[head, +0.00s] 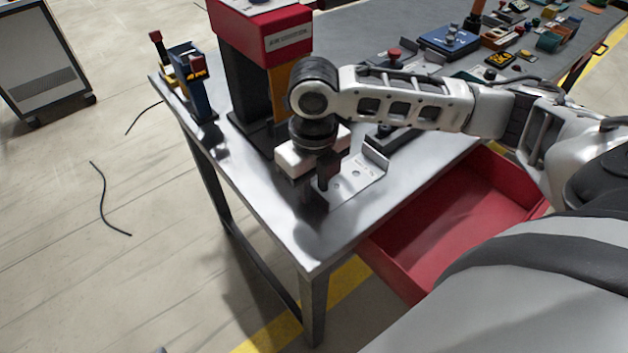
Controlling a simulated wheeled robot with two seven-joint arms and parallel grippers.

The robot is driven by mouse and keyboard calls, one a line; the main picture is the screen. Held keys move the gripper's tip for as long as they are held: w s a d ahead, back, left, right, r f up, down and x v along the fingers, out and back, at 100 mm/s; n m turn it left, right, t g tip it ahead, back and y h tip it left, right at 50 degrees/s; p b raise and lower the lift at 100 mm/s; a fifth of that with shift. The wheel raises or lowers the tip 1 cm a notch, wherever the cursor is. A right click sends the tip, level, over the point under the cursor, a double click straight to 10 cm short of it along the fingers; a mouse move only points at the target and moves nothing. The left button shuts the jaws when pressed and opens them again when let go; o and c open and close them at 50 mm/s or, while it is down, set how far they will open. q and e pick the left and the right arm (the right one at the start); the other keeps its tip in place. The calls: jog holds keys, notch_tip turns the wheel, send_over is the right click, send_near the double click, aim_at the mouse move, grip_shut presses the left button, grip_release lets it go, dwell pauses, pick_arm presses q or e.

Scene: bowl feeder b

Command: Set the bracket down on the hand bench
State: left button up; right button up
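The bracket (362,181) is a light metal angle piece with small holes in its flat plate and an upright flange. It is at the near part of the grey metal bench (270,219), low over or on the top; I cannot tell if it touches. My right gripper (326,190) points down at the bracket's left end. Its dark fingers are at the plate, but my own wrist and gripper body hide much of them, so I cannot tell if they are closed on it. My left gripper is not in view.
A red and black press-like machine (264,40) stands behind my gripper. An open red drawer (465,208) juts from the bench's front. A blue clamp-like device (190,85) stands at the left edge. A blue box (449,41) and several small parts fill the far right. The near corner is clear.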

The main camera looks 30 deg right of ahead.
pick_arm(q)
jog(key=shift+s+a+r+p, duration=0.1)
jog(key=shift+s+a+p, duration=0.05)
jog(key=shift+p, duration=0.5)
pick_arm(e)
notch_tip(320, 180, up, 12)
jog(key=shift+r, duration=0.15)
dwell(0.3)
